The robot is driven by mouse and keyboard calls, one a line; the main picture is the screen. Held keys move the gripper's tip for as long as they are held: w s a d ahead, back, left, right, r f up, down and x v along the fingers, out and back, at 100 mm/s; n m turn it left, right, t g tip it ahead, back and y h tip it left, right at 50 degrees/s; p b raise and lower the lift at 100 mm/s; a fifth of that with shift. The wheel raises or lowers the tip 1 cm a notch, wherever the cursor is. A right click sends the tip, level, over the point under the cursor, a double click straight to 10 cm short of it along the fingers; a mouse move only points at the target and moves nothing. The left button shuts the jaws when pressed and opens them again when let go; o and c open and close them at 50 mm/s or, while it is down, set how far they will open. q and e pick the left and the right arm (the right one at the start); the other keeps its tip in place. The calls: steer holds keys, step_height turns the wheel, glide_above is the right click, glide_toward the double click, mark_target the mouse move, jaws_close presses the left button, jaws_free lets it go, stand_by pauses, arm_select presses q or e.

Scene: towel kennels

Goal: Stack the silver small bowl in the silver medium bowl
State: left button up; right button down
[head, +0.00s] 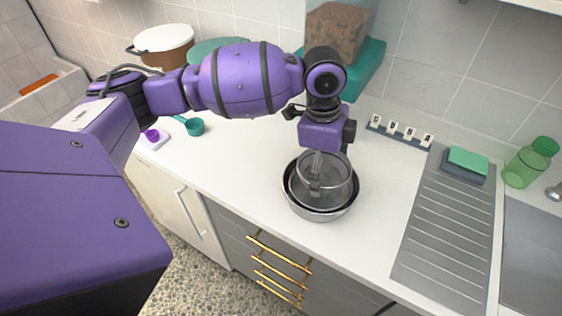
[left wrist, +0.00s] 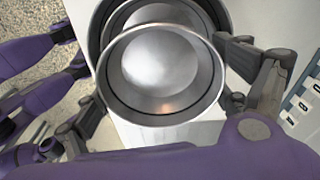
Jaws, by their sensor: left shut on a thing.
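The silver small bowl (left wrist: 155,65) fills the middle of the left wrist view, its open side facing the camera. My left gripper (head: 316,188) is shut on it, with dark fingers at both sides of it in the left wrist view (left wrist: 168,85). The silver medium bowl (head: 320,212) sits on the white counter. In the head view the small bowl (head: 340,188) shows over and within the medium bowl's rim. The medium bowl's rim shows behind it in the left wrist view (left wrist: 100,25). I cannot tell whether the small bowl touches the medium bowl's bottom. My right gripper is not in view.
A letter rack (head: 400,137) and a grey drainboard (head: 440,230) lie to the right, with a green sponge (head: 467,160) and green cup (head: 525,168). A food container (head: 340,40) stands behind. A teal scoop (head: 194,127) lies left. The counter around the bowls is clear.

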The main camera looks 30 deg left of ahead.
mark_target(322, 177)
arm_select(q)
step_height(322, 177, down, 3)
steer(key=shift+a+r, duration=0.1)
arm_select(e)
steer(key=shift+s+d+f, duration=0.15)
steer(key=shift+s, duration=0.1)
arm_select(q)
steer(key=shift+f, duration=0.4)
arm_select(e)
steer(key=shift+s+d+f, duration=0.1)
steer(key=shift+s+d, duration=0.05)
arm_select(q)
steer(key=shift+s+f, duration=0.1)
steer(key=shift+f, duration=0.3)
steer(key=o, duration=0.9)
steer(key=shift+f, duration=0.15)
steer(key=shift+o, duration=0.2)
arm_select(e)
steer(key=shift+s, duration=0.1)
